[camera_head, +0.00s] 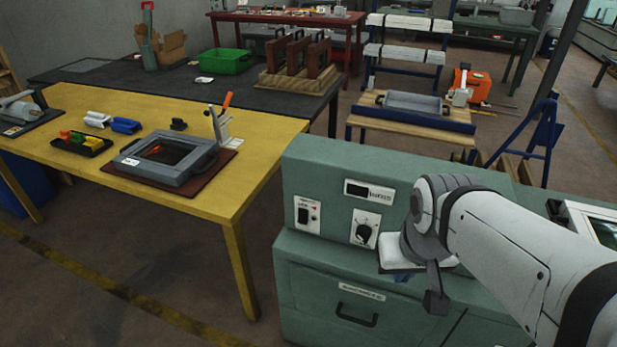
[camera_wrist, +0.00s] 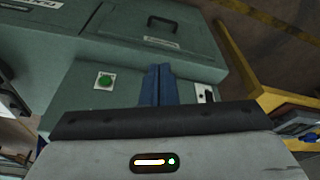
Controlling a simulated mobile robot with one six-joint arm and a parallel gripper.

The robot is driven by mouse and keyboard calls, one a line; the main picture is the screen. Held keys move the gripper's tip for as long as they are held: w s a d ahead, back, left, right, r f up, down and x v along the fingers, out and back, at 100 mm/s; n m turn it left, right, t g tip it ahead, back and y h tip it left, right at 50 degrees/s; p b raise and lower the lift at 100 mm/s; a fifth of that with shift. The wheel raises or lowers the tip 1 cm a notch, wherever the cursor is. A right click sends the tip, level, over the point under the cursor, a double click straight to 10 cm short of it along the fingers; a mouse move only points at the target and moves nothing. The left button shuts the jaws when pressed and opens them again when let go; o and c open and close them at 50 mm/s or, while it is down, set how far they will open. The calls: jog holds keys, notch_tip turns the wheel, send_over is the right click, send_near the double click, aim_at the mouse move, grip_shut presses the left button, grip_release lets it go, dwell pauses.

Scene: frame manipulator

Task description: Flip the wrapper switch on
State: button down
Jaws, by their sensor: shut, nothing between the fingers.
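The wrapper is a green machine (camera_head: 335,180) in front of me. A black rocker switch on a white plate (camera_head: 307,214) sits at the left of its front panel. A dark switch on a white plate also shows in the wrist view (camera_wrist: 207,94), right of my fingers. My gripper (camera_wrist: 159,70) is shut and empty, with its blue fingers pointing toward the machine front. They are apart from that plate in the picture. I cannot tell the switch's position.
A black knob (camera_head: 363,232) is right of the switch, below a small display (camera_head: 369,192). A green button (camera_wrist: 105,81) shows left of my fingers. A drawer handle (camera_head: 355,315) sticks out low. A yellow table (camera_head: 210,200) stands left, with floor between.

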jog(key=w+a+f+n+t+y+b, duration=0.1)
jog(key=w+a+f+n+t+b, duration=0.1)
jog(key=w+f+n+t+b, duration=0.45)
jog(key=w+a+f+n+t+b, duration=0.1)
jog(key=w+a+f+n+b, duration=0.25)
jog(key=w+f+b, duration=0.7)
jog(key=w+a+f+n+t+y+b, duration=0.4)
jog(key=a+f+n+y+b, duration=0.2)
jog(key=n+b, duration=0.5)
jog(key=a+f, duration=0.2)
jog(key=a, duration=0.1)
jog(key=shift+w+a+n+t, duration=0.15)
jog(key=shift+w+n+t, duration=0.05)
jog(key=shift+n+t, duration=0.2)
jog(key=shift+w+p, duration=0.1)
jog(key=shift+p, duration=0.25)
